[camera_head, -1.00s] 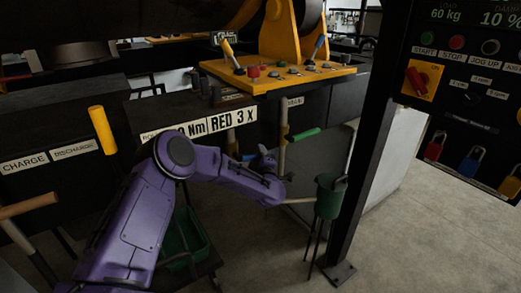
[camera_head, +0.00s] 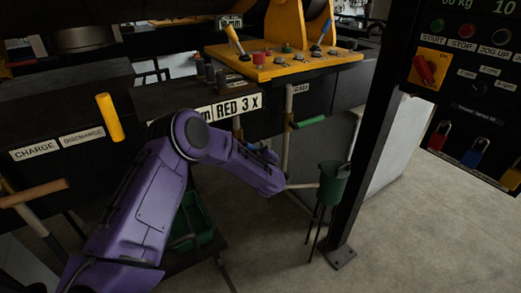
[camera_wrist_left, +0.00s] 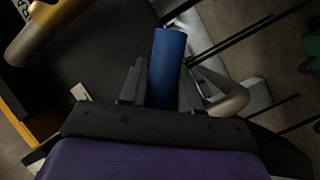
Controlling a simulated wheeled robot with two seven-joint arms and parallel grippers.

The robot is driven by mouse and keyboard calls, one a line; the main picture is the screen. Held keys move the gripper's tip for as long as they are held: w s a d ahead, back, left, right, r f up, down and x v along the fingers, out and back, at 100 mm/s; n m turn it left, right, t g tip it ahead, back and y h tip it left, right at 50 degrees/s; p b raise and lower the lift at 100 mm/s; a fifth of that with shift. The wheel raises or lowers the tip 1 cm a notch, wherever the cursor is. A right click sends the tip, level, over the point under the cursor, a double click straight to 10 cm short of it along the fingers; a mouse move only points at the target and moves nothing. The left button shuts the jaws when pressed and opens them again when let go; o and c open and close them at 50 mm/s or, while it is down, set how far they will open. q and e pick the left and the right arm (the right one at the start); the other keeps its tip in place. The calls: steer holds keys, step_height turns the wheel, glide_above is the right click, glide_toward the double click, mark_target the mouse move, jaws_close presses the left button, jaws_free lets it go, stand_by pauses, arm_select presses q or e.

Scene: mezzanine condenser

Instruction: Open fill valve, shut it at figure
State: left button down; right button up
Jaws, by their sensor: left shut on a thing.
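My left gripper (camera_wrist_left: 162,95) is shut on a blue handle (camera_wrist_left: 168,60), which stands up between its fingers in the left wrist view. In the head view my purple left arm reaches in from the left, and only a small bit of blue shows at the gripper (camera_head: 262,150); the fingers are mostly hidden. A green handle (camera_head: 311,122) sits on an upright pipe behind it. At the top right, a display (camera_head: 457,4) reads 60 kg and is partly cut off. I cannot tell how far the blue handle is turned. My right gripper is not in view.
A green bucket (camera_head: 333,180) on thin legs stands beside a dark post (camera_head: 367,140). A yellow console (camera_head: 285,65) with knobs is behind the arm. A panel with switches and padlocks (camera_head: 472,152) is at the right. A green crate (camera_head: 193,232) is below the arm. Floor is clear at the lower right.

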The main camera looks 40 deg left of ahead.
arm_select(q)
steer(key=shift+f, duration=0.1)
steer(key=c, duration=0.9)
jaws_free()
steer(key=shift+b+v, duration=1.2)
steer(key=shift+v, duration=4.05)
